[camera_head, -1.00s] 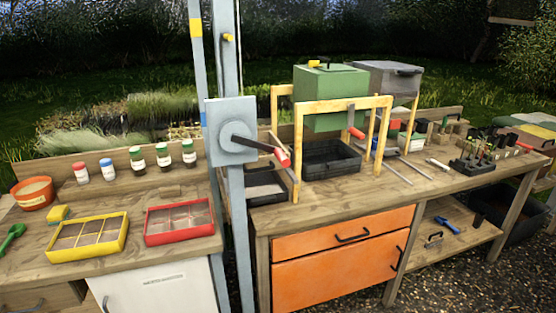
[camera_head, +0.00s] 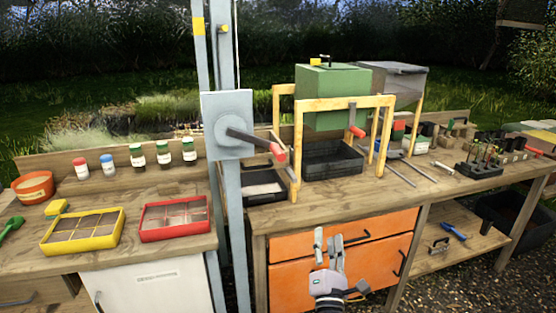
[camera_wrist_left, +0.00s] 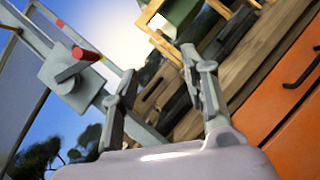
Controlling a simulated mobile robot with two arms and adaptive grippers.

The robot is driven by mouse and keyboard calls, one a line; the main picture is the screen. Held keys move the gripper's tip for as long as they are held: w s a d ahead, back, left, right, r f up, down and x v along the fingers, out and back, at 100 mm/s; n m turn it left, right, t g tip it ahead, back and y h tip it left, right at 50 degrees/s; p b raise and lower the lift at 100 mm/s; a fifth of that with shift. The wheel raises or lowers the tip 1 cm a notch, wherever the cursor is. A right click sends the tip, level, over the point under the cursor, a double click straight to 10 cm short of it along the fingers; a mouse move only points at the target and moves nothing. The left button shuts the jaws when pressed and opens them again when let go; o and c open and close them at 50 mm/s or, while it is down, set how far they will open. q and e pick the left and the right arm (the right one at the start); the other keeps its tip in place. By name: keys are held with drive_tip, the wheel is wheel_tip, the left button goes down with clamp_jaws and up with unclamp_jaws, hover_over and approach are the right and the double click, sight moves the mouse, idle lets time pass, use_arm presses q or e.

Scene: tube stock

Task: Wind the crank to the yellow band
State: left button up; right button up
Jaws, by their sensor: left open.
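The crank (camera_head: 250,138) is a dark arm on a grey plate fixed to a grey post, and it points right and slightly down. Its red handle (camera_head: 277,151) is free of any gripper. The yellow band (camera_head: 198,26) wraps the thinner post near the top of the head view. A small yellow piece (camera_head: 223,29) shows at about the same height on the other post. My left gripper (camera_head: 328,240) is open and empty in front of the orange drawers, below and right of the handle. In the left wrist view the red handle (camera_wrist_left: 86,54) is left of the open fingers (camera_wrist_left: 160,72).
A wooden bench carries a yellow tray (camera_head: 54,248), a red tray (camera_head: 148,238) and several small jars. Right of the post, a yellow frame (camera_head: 345,103) and a green box (camera_head: 333,92) stand near the crank. The air before the orange drawers (camera_head: 290,247) is otherwise free.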

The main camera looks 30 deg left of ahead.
sight(278, 153)
use_arm(q)
drive_tip(key=s+a+r+n+g+y, duration=0.3)
drive_tip(key=a+r+n+g+y, duration=0.35)
drive_tip(key=r+n, duration=0.7)
drive_tip(key=shift+n+t+y, duration=0.25)
drive_tip(key=shift+n, duration=0.6)
drive_tip(key=p+x, duration=0.1)
drive_tip(key=x, duration=0.3)
drive_tip(key=f+p+x, duration=0.1)
drive_tip(key=p+x, duration=0.1)
drive_tip(key=x, duration=0.3)
drive_tip(key=p+x, duration=0.2)
drive_tip(key=x, duration=0.3)
drive_tip(key=shift+w+a+f, duration=0.1)
drive_tip(key=shift+w+a, duration=0.15)
drive_tip(key=shift+a, duration=0.2)
drive_tip(key=shift+w+a+p, duration=0.35)
drive_tip(key=shift+w+a, duration=0.05)
drive_tip(key=shift+a, duration=0.15)
clamp_jaws()
